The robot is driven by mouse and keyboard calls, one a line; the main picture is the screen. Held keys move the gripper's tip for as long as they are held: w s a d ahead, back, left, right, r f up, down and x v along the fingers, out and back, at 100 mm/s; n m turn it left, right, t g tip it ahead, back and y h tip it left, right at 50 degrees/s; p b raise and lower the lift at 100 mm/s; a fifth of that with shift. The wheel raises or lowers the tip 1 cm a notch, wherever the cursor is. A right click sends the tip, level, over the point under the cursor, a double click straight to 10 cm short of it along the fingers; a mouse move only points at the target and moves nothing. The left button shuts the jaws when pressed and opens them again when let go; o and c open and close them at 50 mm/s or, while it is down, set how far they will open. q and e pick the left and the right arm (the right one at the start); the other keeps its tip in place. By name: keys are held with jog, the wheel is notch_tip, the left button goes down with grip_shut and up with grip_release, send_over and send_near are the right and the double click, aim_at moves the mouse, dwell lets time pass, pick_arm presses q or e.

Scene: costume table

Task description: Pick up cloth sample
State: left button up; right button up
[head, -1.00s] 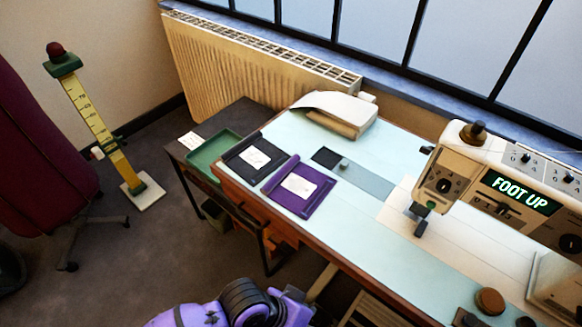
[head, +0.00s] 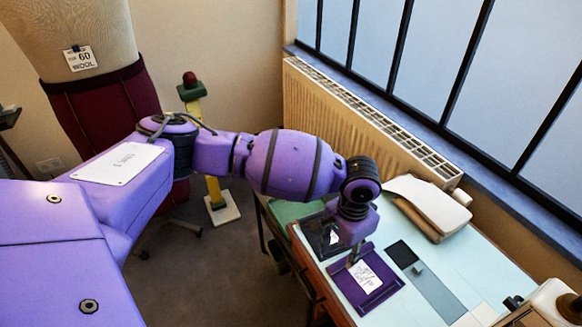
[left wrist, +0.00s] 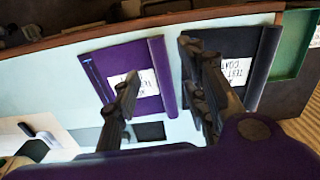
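A small black square, which looks like the cloth sample (head: 402,254), lies flat on the pale table at the end of a grey strip (head: 436,296). The black square also shows in the left wrist view (left wrist: 150,131), partly behind my gripper. My left gripper (head: 352,256) hangs over the table between a purple tray (head: 344,280) and a black tray (head: 316,250), left of the black square. In the left wrist view its two fingers (left wrist: 160,65) are spread apart with nothing between them. I cannot tell whether they touch the trays. My right gripper is out of view.
Both trays carry white labels. A green tray (head: 291,212) is beyond the black one, and a cream covered object (head: 430,203) stands at the table's back. A small knob sits on the grey strip. The sewing machine (head: 550,303) is at the lower right.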

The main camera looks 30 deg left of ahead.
aim_at(340, 262)
pick_arm(q)
notch_tip(340, 262, down, 5)
jog(key=shift+w+f, duration=0.1)
jog(key=shift+w, duration=0.05)
grip_shut()
